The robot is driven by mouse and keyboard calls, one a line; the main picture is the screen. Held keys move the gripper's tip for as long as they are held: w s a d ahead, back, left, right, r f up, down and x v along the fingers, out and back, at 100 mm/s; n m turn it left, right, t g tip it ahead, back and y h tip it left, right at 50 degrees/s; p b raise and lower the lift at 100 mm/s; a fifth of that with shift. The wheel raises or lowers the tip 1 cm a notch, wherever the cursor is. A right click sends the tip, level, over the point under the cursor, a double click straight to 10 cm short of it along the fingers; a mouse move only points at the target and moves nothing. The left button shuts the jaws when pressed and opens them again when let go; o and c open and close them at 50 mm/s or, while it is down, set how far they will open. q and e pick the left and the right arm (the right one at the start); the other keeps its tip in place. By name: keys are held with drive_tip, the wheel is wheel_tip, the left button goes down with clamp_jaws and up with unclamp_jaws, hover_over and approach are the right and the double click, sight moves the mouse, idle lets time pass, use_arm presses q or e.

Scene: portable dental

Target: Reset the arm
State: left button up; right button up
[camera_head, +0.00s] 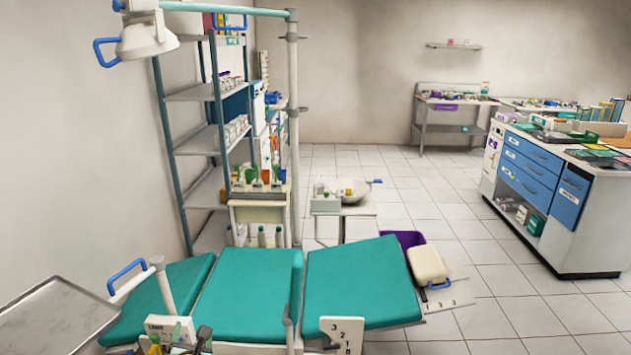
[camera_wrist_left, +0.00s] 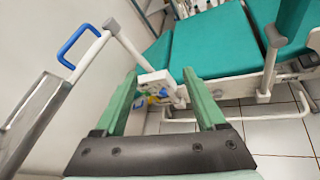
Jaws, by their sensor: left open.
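My left gripper (camera_wrist_left: 160,80) shows in the left wrist view with its two green fingers spread apart. Nothing is held between them. Beyond the fingertips is a small white panel (camera_wrist_left: 155,84) with coloured parts, on the near side of the dental chair; it also shows in the head view (camera_head: 168,325). The reclined chair has teal cushions (camera_head: 245,290), also seen in the left wrist view (camera_wrist_left: 210,40). I cannot clearly make out my left gripper in the head view. My right gripper is not in view.
A metal tray (camera_head: 58,318) is at the lower left, near a blue-handled arm (camera_head: 126,274). A lamp (camera_head: 145,38) hangs at the upper left from a pole (camera_head: 293,130). Shelves (camera_head: 205,92) stand behind the chair. A blue-drawer cabinet (camera_head: 530,172) is at right, with open tiled floor before it.

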use_arm(q)
drive_tip(key=a+y, duration=0.1)
drive_tip(key=a, duration=0.4)
drive_tip(key=s+d+f+n+g+h, duration=0.2)
drive_tip(key=s+d+f+n, duration=0.1)
drive_tip(key=s+f+n, duration=0.4)
drive_tip(key=s+d+f+n+g+h, duration=0.25)
drive_tip(key=s+f+n, duration=0.35)
drive_tip(key=s, duration=0.3)
drive_tip(key=s+n+h, duration=0.3)
drive_tip(key=s+n, duration=1.4)
drive_tip(key=d+n, duration=0.5)
drive_tip(key=d, duration=0.6)
drive_tip(key=shift+w+r, duration=0.15)
drive_tip(key=shift+r, duration=0.2)
drive_tip(key=shift+t+h, duration=0.25)
